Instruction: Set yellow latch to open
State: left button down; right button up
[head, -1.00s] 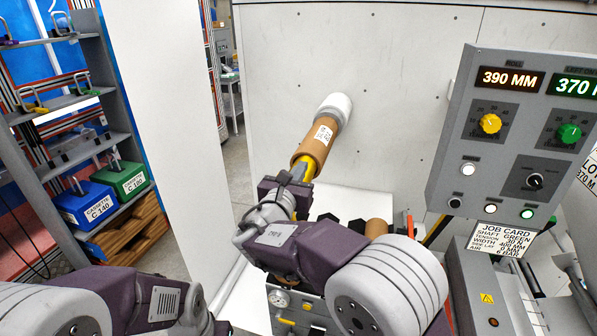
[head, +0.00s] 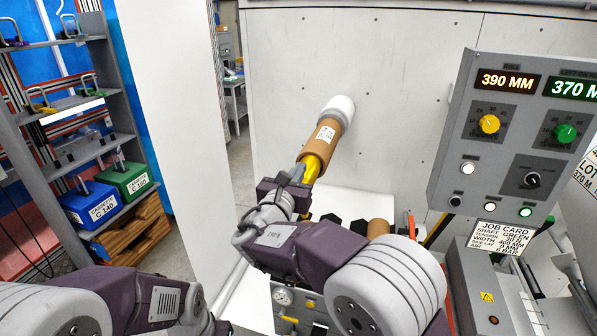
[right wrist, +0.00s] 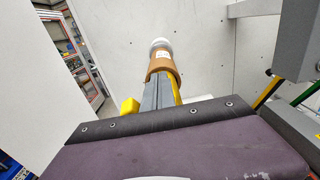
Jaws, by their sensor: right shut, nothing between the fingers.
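A yellow bar (head: 312,168) sticks out of the near end of a brown sleeve (head: 323,141) with a white label and a white end. In the right wrist view a yellow block (right wrist: 130,106) lies just left of the grey fingers; I cannot tell whether it is the latch. A yellow strip (right wrist: 176,91) shows along their right side. My right gripper (right wrist: 159,83) is shut and empty, its fingers pointing at the sleeve (right wrist: 161,66). In the head view its body hides the near end of the yellow bar; contact is unclear.
A grey control panel (head: 516,140) with yellow and green knobs stands at right, a job card (head: 500,240) below it. A pale wall (head: 400,60) stands behind the sleeve. A shelf with blue (head: 90,203) and green (head: 128,177) cassettes is at left.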

jog(key=o, duration=0.4)
jog(key=shift+c, duration=0.2)
jog(key=shift+d, duration=0.1)
jog(key=shift+a, duration=0.2)
